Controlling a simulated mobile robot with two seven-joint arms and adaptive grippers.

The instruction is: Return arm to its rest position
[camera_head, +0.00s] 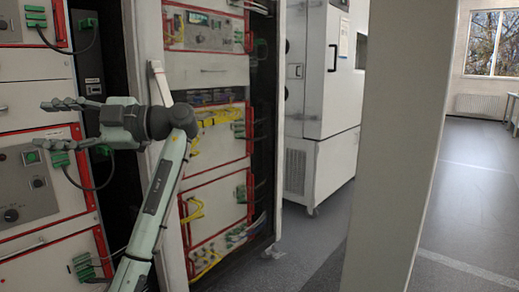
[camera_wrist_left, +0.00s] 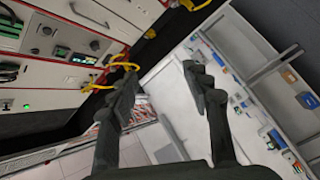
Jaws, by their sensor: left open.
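My left gripper (camera_head: 48,124) is open and empty in the head view, its two dark fingers pointing left in front of the left cycler cabinet. The pale green left arm (camera_head: 160,195) rises from the bottom edge and bends left at the wrist. In the left wrist view the gripper (camera_wrist_left: 160,75) shows its fingers spread with nothing between them. The fingers overlap the cabinet front (camera_head: 30,105) in the head view; I cannot tell whether they touch it. My right gripper is not in view.
A second rack (camera_head: 208,70) with red-framed modules and yellow cables stands behind the arm. A white chamber (camera_head: 325,95) stands farther back. A pale upright post (camera_head: 395,150) blocks part of the right. Open floor (camera_head: 475,200) lies beyond it, towards a window.

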